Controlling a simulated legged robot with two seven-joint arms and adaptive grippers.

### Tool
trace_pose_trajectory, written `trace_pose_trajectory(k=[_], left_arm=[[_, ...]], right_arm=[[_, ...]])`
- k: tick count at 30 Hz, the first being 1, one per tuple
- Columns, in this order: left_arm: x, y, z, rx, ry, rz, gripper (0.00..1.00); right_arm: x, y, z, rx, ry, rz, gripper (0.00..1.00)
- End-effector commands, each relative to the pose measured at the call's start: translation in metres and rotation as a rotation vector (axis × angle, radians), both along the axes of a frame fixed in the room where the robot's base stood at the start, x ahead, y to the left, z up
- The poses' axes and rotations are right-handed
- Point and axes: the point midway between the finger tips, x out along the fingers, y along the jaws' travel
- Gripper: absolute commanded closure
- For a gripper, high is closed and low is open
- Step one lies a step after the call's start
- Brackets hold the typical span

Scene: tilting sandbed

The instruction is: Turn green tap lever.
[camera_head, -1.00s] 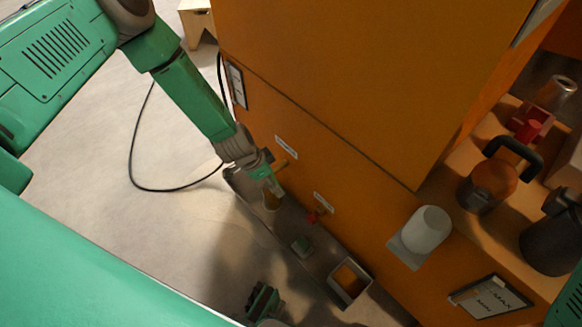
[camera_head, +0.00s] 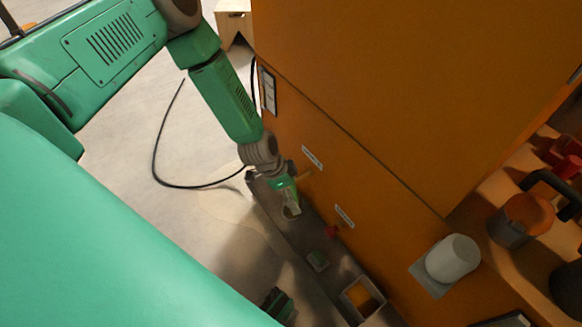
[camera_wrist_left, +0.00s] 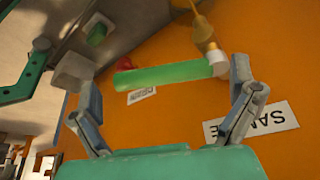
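The green tap lever (camera_wrist_left: 165,75) shows in the left wrist view as a long bar across the orange panel. Its right end meets a white collar (camera_wrist_left: 219,64) below the brass tap body (camera_wrist_left: 205,35). My left gripper (camera_wrist_left: 160,70) is open, its two fingers spread on either side of the lever. No clear contact shows. In the head view, my left gripper (camera_head: 291,208) is low beside the orange cabinet, close to the tap (camera_head: 305,175), and hides the lever. My right gripper is not in view.
A red tap (camera_head: 333,231) sits farther along the orange cabinet (camera_head: 350,190). A white cylinder (camera_head: 453,258) stands on a bracket. A black cable (camera_head: 160,160) lies on the floor.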

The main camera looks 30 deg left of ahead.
Motion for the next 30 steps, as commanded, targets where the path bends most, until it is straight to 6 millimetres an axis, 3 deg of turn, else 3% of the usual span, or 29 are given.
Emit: trace_pose_trajectory(k=[5,18,24,30], left_arm=[[-0.004,0.004,0.016,-0.003,0.0,-0.003,0.02],[-0.023,0.032,0.093,-0.008,-0.002,-0.004,0.02],[-0.028,0.036,0.106,-0.007,0.002,-0.003,0.02],[-0.029,0.037,0.107,-0.008,0.001,-0.003,0.02]], right_arm=[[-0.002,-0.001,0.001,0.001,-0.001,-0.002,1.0],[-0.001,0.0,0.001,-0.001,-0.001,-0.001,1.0],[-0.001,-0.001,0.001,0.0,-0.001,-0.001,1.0],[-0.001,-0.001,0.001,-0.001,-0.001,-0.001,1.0]])
